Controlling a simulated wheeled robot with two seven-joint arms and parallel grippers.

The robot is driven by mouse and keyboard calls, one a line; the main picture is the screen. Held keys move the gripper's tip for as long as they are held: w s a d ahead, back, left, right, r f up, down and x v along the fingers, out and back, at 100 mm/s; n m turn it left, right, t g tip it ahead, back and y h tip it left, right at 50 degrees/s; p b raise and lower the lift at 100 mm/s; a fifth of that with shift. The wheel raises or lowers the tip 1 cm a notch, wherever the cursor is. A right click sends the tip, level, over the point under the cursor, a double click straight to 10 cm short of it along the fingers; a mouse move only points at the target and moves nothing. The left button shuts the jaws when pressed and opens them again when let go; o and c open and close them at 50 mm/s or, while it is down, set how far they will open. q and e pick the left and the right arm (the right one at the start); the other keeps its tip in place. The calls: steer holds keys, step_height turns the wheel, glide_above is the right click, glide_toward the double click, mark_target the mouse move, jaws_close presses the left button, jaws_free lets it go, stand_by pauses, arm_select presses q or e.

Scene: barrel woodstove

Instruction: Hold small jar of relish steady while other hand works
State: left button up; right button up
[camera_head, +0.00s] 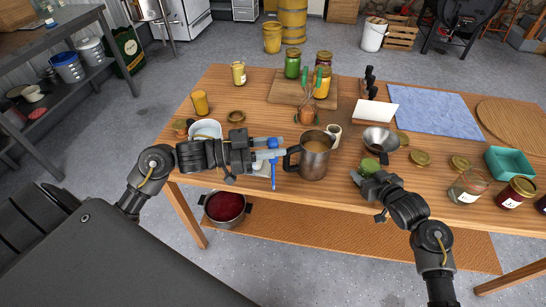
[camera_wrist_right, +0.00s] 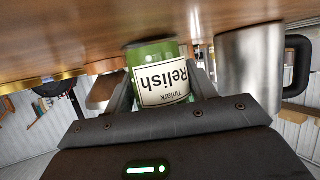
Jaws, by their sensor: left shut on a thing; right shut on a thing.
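The small jar of relish (camera_head: 371,164) is green and stands upright at the table's front edge, right of the steel pitcher. In the right wrist view the jar (camera_wrist_right: 158,72) shows its "Relish" label upside down, between my fingers. My right gripper (camera_head: 366,174) is shut on it. Its base is close to the tabletop; I cannot tell whether it touches. My left gripper (camera_head: 271,149) is left of the pitcher and shut on a slim blue tool (camera_head: 273,176), partly hidden by the fingers.
The steel pitcher (camera_head: 315,158) stands between my grippers. A metal funnel (camera_head: 380,140), brass lids (camera_head: 420,158), an empty glass jar (camera_head: 468,187) and a teal basket (camera_head: 508,162) are to the right. A white bowl (camera_head: 205,130) is left. A blue cloth (camera_head: 432,112) lies flat behind.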

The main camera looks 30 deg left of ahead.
arm_select(q)
steer(key=w+a+r+n+t+y, duration=0.1)
steer(key=w+a+r, duration=0.1)
steer(key=w+r, duration=0.65)
steer(key=w+a+r+n+t+y, duration=0.1)
steer(key=w+a+r+t+y, duration=0.3)
steer(key=r, duration=0.8)
steer(key=w+d+f+m+g+h, duration=0.2)
steer(key=d+f+g+h, duration=0.15)
steer(key=d, duration=0.65)
steer(key=w+d+f+m+g+h, duration=0.2)
steer(key=d+f+g, duration=0.15)
steer(key=d, duration=0.65)
steer(key=w+d+f+m+g+h, duration=0.1)
steer(key=d+f+m+g+h, duration=0.2)
steer(key=d, duration=0.6)
step_height(320, 180, down, 9)
steer(key=n, duration=0.1)
steer(key=shift+w+d, duration=0.15)
steer(key=shift+f+y, duration=0.15)
steer(key=shift+y, duration=0.1)
step_height(320, 180, down, 2)
steer(key=shift+f, duration=0.1)
